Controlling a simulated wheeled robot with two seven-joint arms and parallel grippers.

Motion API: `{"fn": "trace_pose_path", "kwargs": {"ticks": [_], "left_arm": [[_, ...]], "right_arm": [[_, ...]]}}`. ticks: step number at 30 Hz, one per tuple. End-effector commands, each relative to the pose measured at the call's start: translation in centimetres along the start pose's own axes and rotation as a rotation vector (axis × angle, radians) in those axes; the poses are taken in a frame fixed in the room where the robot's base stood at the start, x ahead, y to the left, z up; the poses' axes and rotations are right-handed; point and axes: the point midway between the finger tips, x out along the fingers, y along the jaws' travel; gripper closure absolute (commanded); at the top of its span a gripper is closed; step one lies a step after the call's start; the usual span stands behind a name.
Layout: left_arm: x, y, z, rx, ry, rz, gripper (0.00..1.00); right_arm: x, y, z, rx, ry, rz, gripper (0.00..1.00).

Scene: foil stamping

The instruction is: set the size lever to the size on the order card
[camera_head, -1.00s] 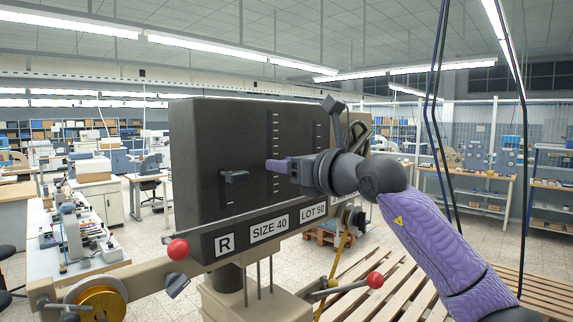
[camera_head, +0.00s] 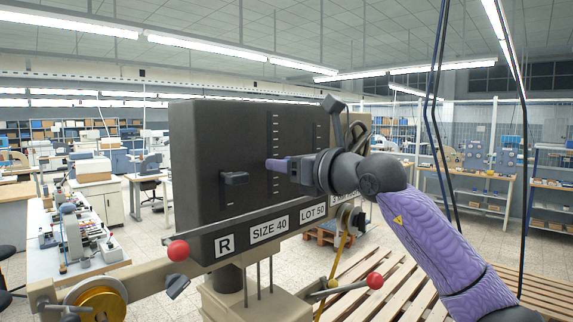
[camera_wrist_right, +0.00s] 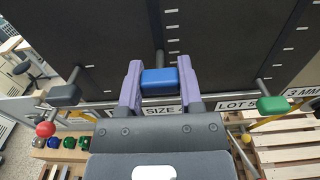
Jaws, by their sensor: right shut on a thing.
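A dark upright panel (camera_head: 205,135) carries vertical slots with white tick marks. Labels along its lower edge read R (camera_head: 225,243), SIZE 40 (camera_head: 269,229) and LOT 50 (camera_head: 313,212); a further label reading 3 MM (camera_wrist_right: 304,92) is partly cut off in the wrist view. My right gripper (camera_head: 277,164) is shut on the blue lever knob (camera_wrist_right: 159,84) of the slot above the SIZE label, one purple finger on each side. In the head view the gripper hides this knob. My left gripper is not in view.
A dark grey lever knob (camera_head: 234,178) sits in the left slot, and a green knob (camera_wrist_right: 272,104) is at the right slot. Red balls on handles (camera_head: 178,250) stick out below the panel. A slatted wooden pallet surface (camera_head: 355,282) lies at the lower right.

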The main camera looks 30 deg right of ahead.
Motion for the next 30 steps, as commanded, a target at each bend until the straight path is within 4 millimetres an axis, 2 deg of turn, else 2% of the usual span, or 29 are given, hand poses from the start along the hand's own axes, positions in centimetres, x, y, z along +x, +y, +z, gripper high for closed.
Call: {"fn": "trace_pose_path", "kwargs": {"ticks": [3, 7, 15, 16, 20, 21, 30], "left_arm": [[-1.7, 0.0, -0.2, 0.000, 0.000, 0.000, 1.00], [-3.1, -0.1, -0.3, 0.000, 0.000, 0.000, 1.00], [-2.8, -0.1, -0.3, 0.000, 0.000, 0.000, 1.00], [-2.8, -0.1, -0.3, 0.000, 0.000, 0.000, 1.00], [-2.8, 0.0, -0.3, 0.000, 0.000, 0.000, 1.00], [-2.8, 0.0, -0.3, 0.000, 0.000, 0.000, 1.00], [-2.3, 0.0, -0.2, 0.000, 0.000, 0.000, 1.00]], "right_arm": [[0.0, 0.0, 2.3, 0.000, -0.002, -0.001, 1.00], [0.0, 0.0, 4.2, -0.002, -0.003, -0.001, 1.00], [0.0, 0.0, 4.0, -0.002, -0.003, -0.001, 1.00], [0.0, 0.0, 4.0, -0.002, -0.003, -0.001, 0.50], [0.0, 0.0, 4.0, -0.002, -0.002, -0.001, 0.22], [0.0, 0.0, 4.0, -0.002, -0.002, -0.001, 0.18], [-0.5, -0.1, 3.8, -0.002, -0.002, -0.002, 0.18]]}}
